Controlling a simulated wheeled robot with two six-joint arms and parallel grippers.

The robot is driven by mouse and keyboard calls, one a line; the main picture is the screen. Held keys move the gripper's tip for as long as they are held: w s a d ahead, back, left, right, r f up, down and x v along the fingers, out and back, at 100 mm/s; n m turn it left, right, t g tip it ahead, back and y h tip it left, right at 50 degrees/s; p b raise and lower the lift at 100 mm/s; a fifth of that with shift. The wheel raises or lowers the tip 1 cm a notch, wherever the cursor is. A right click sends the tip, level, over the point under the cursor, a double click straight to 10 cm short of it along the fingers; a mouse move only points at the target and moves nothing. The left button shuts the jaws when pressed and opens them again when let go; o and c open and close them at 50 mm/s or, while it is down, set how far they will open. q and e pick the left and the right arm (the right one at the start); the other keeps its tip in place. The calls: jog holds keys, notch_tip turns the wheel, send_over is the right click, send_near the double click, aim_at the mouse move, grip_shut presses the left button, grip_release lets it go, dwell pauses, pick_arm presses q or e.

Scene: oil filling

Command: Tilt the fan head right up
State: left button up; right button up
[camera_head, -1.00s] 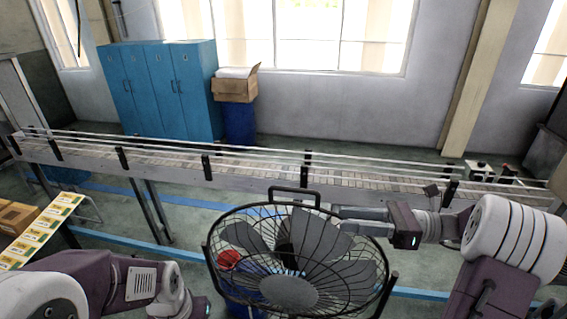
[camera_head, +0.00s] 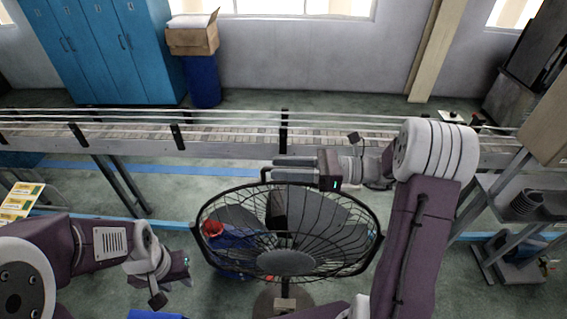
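The black fan (camera_head: 285,262) stands in front of me, its round wire cage tilted back and facing partly upward. A dark handle rises at the top rear of its head. My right gripper (camera_head: 294,169) is at this top edge, coming in from the right, with its two grey fingers apart, one above the other, pointing left. Nothing is clearly held between them; whether they touch the handle is unclear. My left gripper (camera_head: 180,268) is low, left of the fan and apart from it; its fingers are too small to tell their state.
A conveyor (camera_head: 230,140) runs across behind the fan. Blue lockers (camera_head: 95,50) and a blue bin (camera_head: 203,82) with an open carton (camera_head: 193,35) stand at the back. A shelf rack (camera_head: 500,205) is at right. A red object (camera_head: 212,228) shows beyond the cage.

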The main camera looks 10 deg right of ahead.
jog(key=shift+s+d+r, duration=0.15)
jog(key=shift+s+d, duration=0.25)
jog(key=shift+s, duration=0.4)
jog(key=c, duration=0.3)
grip_shut()
jog(key=shift+w, duration=0.45)
jog(key=shift+s, duration=0.1)
